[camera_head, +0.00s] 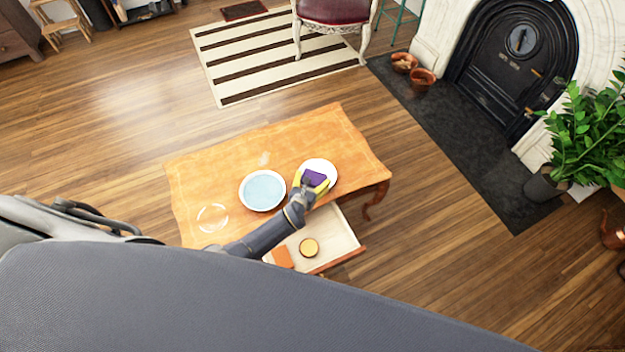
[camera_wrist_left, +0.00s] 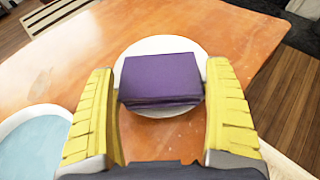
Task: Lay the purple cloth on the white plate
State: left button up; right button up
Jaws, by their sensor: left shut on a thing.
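The purple cloth (camera_head: 314,178) is a folded block, and in the left wrist view the cloth (camera_wrist_left: 161,79) sits between the yellow fingers. My left gripper (camera_head: 311,184) is shut on it. The gripper is over the white plate (camera_head: 327,167) on the wooden table. In the left wrist view the cloth covers the middle of the plate (camera_wrist_left: 160,45), whose rim shows around it. Whether the cloth touches the plate is hard to tell. My right gripper is not in view.
A white-rimmed plate with a light blue middle (camera_head: 263,190) stands left of the white plate. An open drawer (camera_head: 341,236) at the table's front holds a round yellow-topped thing (camera_head: 309,247) and an orange block (camera_head: 282,257). A clear round thing (camera_head: 212,218) is on the table's left.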

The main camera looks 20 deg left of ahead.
pick_arm(q)
jog(key=shift+f, duration=0.15)
jog(key=o, duration=0.9)
jog(key=shift+r, duration=0.55)
jog(key=shift+v, duration=6)
